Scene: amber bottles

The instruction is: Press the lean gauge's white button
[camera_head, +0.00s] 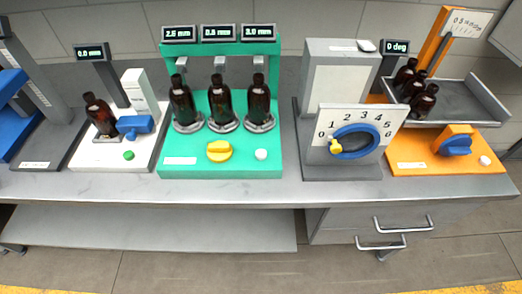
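No label is readable enough to tell which station is the lean gauge. A white button (261,154) sits at the front right of the green station (219,172), beside a yellow knob (219,151). Three amber bottles (220,102) stand there on round seats, under displays (219,34) that appear to read about 2.5, 2.8 and 3.0 mm. Another white button (485,160) is at the front right of the orange station (440,165), beside a blue knob (456,146). A "0 deg" display (396,47) stands behind it. My gripper is not in view.
A white station (84,154) at left holds one tilted amber bottle (100,115), a blue clamp (135,125) and a green button (129,155). A grey dial unit (342,172) stands between the green and orange stations. Several bottles lean in a raised tray (455,102).

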